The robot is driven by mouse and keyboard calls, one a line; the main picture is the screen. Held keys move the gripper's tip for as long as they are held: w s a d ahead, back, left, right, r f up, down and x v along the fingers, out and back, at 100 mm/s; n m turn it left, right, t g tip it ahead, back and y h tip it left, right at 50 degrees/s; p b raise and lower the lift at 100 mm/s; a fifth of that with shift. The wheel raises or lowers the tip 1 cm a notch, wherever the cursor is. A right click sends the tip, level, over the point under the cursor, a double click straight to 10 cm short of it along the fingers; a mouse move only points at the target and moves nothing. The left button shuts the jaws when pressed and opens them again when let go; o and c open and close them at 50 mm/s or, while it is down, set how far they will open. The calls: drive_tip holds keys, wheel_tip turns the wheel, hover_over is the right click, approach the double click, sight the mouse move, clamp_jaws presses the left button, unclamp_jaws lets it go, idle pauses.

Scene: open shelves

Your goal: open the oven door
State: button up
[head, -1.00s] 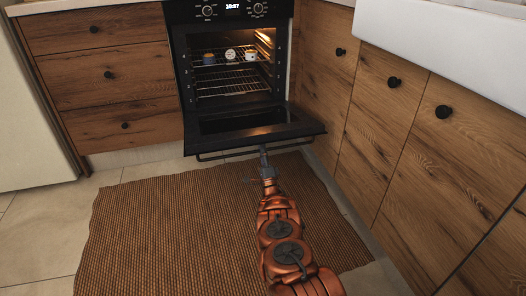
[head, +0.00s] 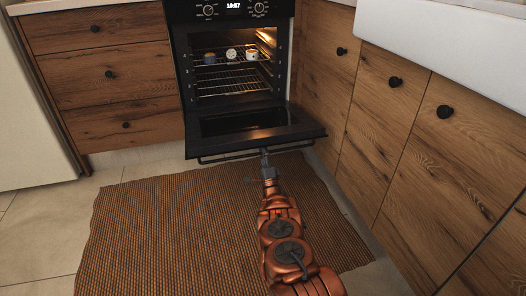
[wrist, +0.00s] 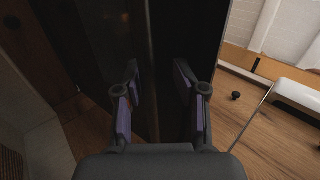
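The black oven (head: 233,60) has its door (head: 225,141) swung down, lying close to flat, with the lit inside showing. The door's bar handle (head: 222,158) runs along its front edge. My gripper (head: 264,153) is at this handle, right of its middle. In the wrist view, my gripper (wrist: 157,72) has its two fingers apart, with the dark door (wrist: 205,40) beyond them. A thin upright bar, seemingly the handle (wrist: 153,60), shows between the fingers. I cannot tell whether either finger touches it.
Several small items (head: 231,54) sit on the upper oven rack. Wooden drawers (head: 100,75) stand left of the oven, and wooden cabinets (head: 385,130) line the right side. A brown woven rug (head: 170,230) covers the floor in front. The fridge-like white panel (head: 30,120) is far left.

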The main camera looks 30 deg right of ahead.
drive_tip(key=v, duration=0.7)
drive_tip(key=shift+a+f, duration=0.1)
drive_tip(key=shift+f, duration=0.05)
idle(0.7)
